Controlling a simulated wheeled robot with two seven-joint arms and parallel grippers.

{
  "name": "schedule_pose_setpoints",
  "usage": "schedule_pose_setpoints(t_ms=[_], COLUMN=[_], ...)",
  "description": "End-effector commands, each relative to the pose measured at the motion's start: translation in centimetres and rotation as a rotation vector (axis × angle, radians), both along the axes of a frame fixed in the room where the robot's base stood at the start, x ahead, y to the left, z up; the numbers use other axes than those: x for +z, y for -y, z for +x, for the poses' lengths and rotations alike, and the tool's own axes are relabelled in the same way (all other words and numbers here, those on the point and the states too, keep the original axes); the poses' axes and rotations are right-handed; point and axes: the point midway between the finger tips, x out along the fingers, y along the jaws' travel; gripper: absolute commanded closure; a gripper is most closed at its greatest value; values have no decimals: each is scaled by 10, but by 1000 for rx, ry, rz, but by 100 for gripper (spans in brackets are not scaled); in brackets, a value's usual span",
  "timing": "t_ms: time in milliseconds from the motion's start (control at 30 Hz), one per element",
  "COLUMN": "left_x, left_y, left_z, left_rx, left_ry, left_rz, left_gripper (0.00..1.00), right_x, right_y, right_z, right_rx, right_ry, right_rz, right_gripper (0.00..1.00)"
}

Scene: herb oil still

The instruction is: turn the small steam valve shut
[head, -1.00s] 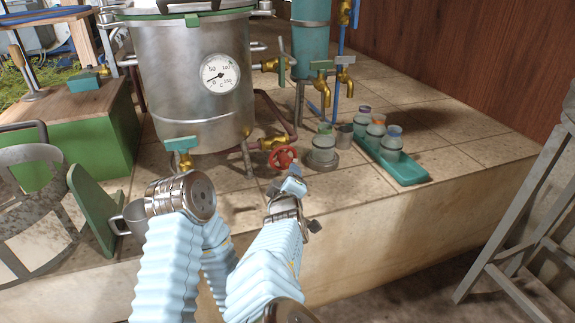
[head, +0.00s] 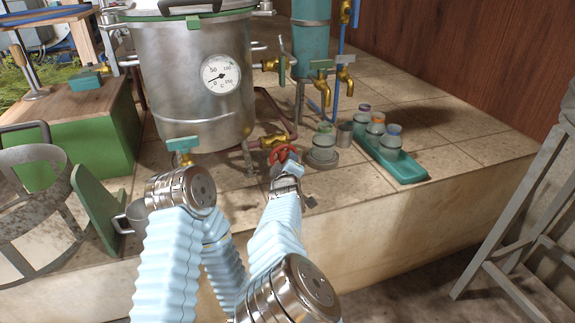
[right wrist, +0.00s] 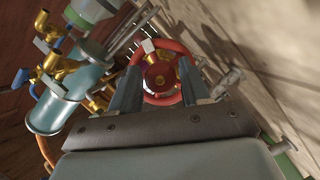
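The small steam valve has a red round handwheel (head: 283,153) on a brass body (head: 273,141), low at the right of the still. My right gripper (head: 286,170) is right in front of this wheel and hides part of it. In the right wrist view the red wheel (right wrist: 163,97) faces me. The two fingers of the right gripper (right wrist: 160,75) stand apart on either side of its hub, overlapping the rim. I cannot tell whether they touch it. My left gripper is not in view.
The steel still (head: 190,85) with a dial stands behind. Right of the wheel are a jar with a green top (head: 324,143), a metal cup (head: 345,135) and a teal tray (head: 410,175) with several jars. A green board (head: 97,210) leans at the left.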

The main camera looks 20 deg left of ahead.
Motion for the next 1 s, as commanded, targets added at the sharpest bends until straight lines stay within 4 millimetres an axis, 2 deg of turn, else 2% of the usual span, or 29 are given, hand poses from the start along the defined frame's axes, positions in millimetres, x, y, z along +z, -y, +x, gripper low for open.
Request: schedule_pose_setpoints(t_ms=[33,233,633,1000], left_x=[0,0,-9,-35], left_y=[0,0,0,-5], left_z=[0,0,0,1], left_rx=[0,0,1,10], left_ry=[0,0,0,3], left_rz=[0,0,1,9], left_gripper=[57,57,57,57], right_x=[0,0,-1,-2], right_y=[0,0,0,1], right_z=[0,0,0,1], right_rx=[0,0,0,0], right_ry=[0,0,-43,-210], right_rz=[0,0,67,315], right_gripper=[62,93,94,94])
